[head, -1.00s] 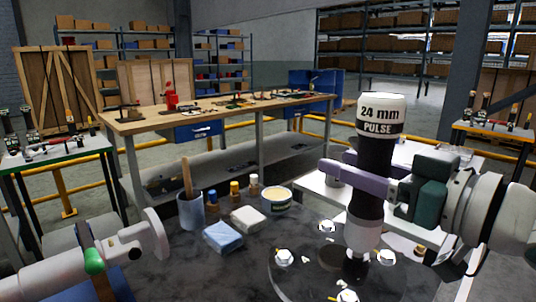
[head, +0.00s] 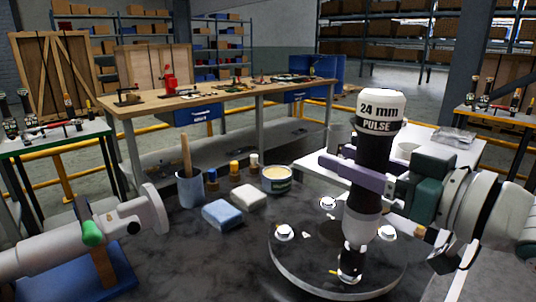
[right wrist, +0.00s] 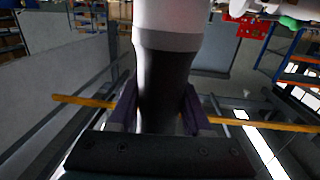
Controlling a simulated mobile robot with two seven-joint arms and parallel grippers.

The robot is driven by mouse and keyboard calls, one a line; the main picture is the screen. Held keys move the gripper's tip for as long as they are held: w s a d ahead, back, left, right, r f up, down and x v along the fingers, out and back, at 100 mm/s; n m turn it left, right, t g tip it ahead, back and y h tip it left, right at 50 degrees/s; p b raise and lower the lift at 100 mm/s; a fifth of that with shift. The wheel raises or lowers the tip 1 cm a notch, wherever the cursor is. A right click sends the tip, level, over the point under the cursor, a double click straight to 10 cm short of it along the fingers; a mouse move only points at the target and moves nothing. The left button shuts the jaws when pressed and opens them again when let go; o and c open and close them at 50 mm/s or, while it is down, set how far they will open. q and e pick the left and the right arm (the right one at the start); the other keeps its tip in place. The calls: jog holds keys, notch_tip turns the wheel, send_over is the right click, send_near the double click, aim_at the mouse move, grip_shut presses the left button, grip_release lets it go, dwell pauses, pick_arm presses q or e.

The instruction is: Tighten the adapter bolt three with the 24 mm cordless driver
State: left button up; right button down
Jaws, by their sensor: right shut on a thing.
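The 24 mm cordless driver (head: 376,145) is black with a white cap marked "24 mm PULSE". It stands nearly upright, nose down, over the round dark adapter plate (head: 300,265). My right gripper (head: 360,177) is shut on its body; in the right wrist view its purple fingers (right wrist: 160,112) flank the dark body. The driver's socket end is at the front bolt (head: 349,275), largely covering it; I cannot tell whether it is fully seated. Other bolts show at left (head: 284,233), back (head: 327,203) and right (head: 386,232). Which is bolt three is not marked.
On the dark bench top (head: 200,265) stand a cup with a brush (head: 190,188), small bottles (head: 235,172), a tub (head: 276,179), a blue cloth (head: 222,214) and a white block (head: 248,196). A white table (head: 455,150) stands behind the driver.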

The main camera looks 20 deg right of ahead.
jog(key=shift+r+p, duration=0.2)
jog(key=shift+p, duration=0.25)
dwell(0.3)
jog(key=shift+f, duration=0.3)
dwell(0.4)
jog(key=shift+f+b, duration=0.35)
jog(key=shift+b, duration=0.05)
jog(key=shift+r, duration=0.1)
jog(key=shift+r+p, duration=0.1)
jog(key=shift+p, duration=0.3)
jog(key=shift+f, duration=0.4)
dwell(0.7)
jog(key=shift+f, duration=0.45)
dwell(1.8)
